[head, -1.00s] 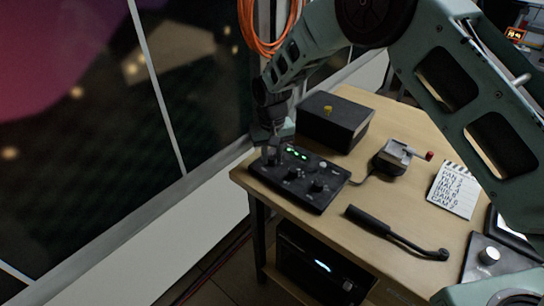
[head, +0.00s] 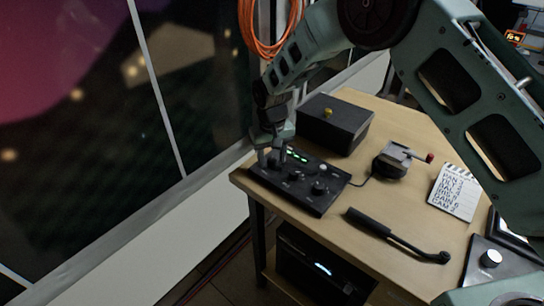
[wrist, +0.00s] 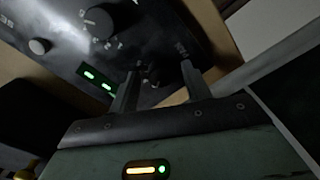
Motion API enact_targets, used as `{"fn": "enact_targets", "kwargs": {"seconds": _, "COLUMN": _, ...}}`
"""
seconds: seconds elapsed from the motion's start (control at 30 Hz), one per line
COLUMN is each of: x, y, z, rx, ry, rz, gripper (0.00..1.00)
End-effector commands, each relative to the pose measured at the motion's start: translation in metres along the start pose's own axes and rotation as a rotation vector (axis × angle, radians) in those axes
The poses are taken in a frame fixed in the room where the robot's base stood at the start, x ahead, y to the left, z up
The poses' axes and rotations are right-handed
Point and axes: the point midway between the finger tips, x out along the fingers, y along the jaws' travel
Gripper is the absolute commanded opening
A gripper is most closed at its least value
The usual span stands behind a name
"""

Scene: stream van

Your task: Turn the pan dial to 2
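The black control panel (head: 318,192) lies on the table's left part, with several black dials and green lit displays. My gripper (head: 272,160) points down at the panel's far left end. In the wrist view my gripper (wrist: 159,70) has its two fingers apart, close to the panel face (wrist: 150,20) beside the PAN lettering. The pan dial is mostly hidden; a small dark shape shows between the fingers. I cannot tell whether they touch it. Another dial (wrist: 98,22) with a printed scale and a small knob (wrist: 40,46) are clear of the fingers.
A black box (head: 335,122) with a yellow knob stands behind the panel. A grey device with a red-tipped lever (head: 392,162), a black handle (head: 395,235) and a white lettered card (head: 456,192) lie to the right. The window wall is close on the left.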

Motion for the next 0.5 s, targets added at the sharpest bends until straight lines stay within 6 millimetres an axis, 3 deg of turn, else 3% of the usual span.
{"fn": "enact_targets", "kwargs": {"seconds": 0.27, "x": -0.015, "y": 0.000, "z": -0.001, "rx": 0.000, "ry": 0.003, "rz": -0.001, "gripper": 0.48}}
{"fn": "enact_targets", "kwargs": {"seconds": 0.5, "x": -0.066, "y": 0.000, "z": -0.001, "rx": 0.000, "ry": 0.006, "rz": -0.001, "gripper": 0.48}}
